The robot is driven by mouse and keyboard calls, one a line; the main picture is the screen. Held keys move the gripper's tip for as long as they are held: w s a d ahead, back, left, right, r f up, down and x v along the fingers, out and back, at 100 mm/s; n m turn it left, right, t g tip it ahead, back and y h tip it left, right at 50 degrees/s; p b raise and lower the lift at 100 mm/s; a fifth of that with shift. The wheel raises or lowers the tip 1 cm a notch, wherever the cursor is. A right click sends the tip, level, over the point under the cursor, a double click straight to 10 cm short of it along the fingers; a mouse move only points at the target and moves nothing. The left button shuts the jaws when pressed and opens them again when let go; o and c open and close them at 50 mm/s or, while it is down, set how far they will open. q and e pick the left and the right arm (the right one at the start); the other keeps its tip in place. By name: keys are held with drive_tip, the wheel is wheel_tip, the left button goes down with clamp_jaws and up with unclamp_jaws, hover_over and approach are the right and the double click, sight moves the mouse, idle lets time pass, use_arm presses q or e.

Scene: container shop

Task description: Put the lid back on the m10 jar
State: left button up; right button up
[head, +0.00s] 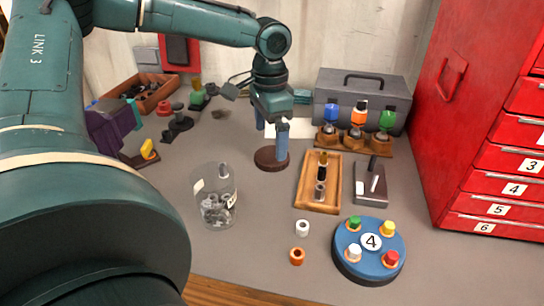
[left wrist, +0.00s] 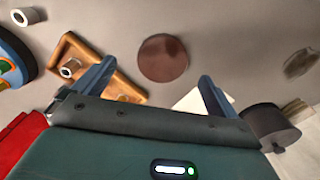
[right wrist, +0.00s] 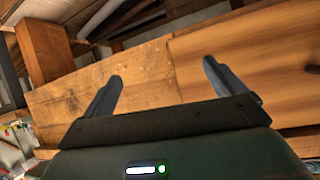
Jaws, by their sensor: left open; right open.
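A clear jar (head: 213,205) with grey metal pieces in its bottom stands open on the grey bench, left of centre in the head view. It has pale labels, too small to read. A dark brown round disc (head: 268,161), which looks like the lid, lies flat to the right of and behind the jar. It also shows in the left wrist view (left wrist: 163,60). My left gripper (head: 271,138) is open and empty over the disc, fingers pointing down; whether they touch it I cannot tell. My right gripper (right wrist: 161,70) is open and empty, facing wooden boards.
A wooden tray (head: 335,190) with small parts is right of the disc. A blue round board (head: 346,268) with coloured knobs, a white ring (head: 302,228) and an orange ring (head: 297,256) are near the front. A grey toolbox (head: 390,90) stands behind; a red cabinet (head: 465,120) is at right.

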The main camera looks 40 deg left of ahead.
sight(269, 156)
use_arm(q)
drive_tip(key=f, duration=0.5)
drive_tip(key=shift+a+f, duration=0.1)
drive_tip(key=shift+a, duration=0.15)
drive_tip(key=c, duration=1)
